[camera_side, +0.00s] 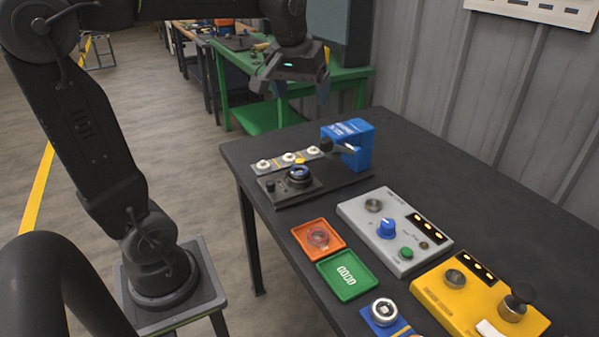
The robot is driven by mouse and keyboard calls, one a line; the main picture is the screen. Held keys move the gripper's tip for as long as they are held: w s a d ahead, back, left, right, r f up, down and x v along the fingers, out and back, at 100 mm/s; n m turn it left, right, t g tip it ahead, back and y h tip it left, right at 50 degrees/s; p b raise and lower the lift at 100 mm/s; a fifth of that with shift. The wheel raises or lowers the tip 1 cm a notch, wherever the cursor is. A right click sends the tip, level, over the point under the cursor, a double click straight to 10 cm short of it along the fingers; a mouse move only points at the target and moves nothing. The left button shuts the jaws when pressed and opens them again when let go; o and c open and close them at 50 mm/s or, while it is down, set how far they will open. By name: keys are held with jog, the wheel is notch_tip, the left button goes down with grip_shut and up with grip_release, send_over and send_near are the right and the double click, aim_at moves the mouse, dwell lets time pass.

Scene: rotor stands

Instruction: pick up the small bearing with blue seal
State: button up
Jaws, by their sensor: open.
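A small round part with a blue ring (299,172) sits on a black fixture (285,192) near the table's left edge. It looks like the blue-sealed bearing, but it is too small to be sure. Three small silver round parts stand on a grey strip just behind it; any seal colour on them cannot be made out. My gripper (292,88) is open and empty. It hangs in the air well above and behind the fixture, apart from everything on the table.
A blue block-shaped device (349,143) stands behind the fixture. An orange tray (305,249) with a round part, a green tray (347,275), a grey control box (395,230), a yellow box (475,305) and a blue holder (369,324) with a silver ring occupy the front. The right rear tabletop is clear.

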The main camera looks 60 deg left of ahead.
jog(key=w+a+f+n+g, duration=0.25)
jog(key=w+a+n, duration=0.2)
jog(key=a, duration=0.55)
send_over(300, 170)
jog(key=s+d, duration=0.1)
jog(key=d, duration=0.1)
jog(key=shift+m+t+y, duration=0.3)
jog(key=shift+m+t, duration=0.05)
jog(key=shift+t, duration=0.1)
jog(key=f, duration=1.8)
jog(key=shift+a+f, duration=0.2)
jog(key=shift+f, duration=0.05)
jog(key=x, duration=0.5)
jog(key=shift+f, duration=0.2)
jog(key=c, duration=1.1)
